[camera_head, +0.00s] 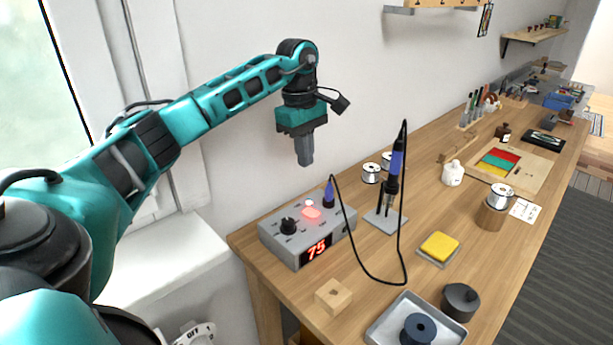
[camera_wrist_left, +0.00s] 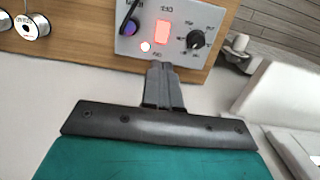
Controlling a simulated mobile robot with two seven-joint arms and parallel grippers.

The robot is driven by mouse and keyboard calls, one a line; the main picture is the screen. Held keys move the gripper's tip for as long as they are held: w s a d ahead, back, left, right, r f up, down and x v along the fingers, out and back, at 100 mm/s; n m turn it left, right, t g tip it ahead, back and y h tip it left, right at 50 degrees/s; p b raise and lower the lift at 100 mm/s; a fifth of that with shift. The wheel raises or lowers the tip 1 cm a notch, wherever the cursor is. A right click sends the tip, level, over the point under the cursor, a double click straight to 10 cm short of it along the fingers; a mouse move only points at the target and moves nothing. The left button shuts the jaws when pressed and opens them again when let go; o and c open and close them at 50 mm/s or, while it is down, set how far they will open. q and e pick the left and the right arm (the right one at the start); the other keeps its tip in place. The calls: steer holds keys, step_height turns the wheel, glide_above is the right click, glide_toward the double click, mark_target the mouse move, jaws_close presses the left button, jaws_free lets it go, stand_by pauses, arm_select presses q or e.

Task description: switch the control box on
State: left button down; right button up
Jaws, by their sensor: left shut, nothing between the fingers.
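The grey control box (camera_head: 277,246) stands at the near left corner of the wooden bench. Its red display (camera_head: 317,248) is lit and reads 75. The rocker switch (camera_head: 311,213) on top glows red, and a small lamp beside it is lit. A black knob (camera_head: 288,225) and a blue plug with a cable are also on top. In the left wrist view the box (camera_wrist_left: 178,12) is at the top, with the glowing switch (camera_wrist_left: 162,34) and knob (camera_wrist_left: 195,39). My left gripper (camera_head: 305,163) is shut and empty, above the box and apart from it. My right gripper is not in view.
A blue soldering iron (camera_head: 396,165) stands upright in its holder right of the box, its black cable looping across the bench. A wooden block (camera_head: 333,296), yellow sponge (camera_head: 440,246) and grey tray (camera_head: 379,330) lie nearby. The wall is close behind.

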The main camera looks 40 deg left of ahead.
arm_select(q)
steer(key=shift+a+r, duration=0.25)
steer(key=shift+r, duration=0.9)
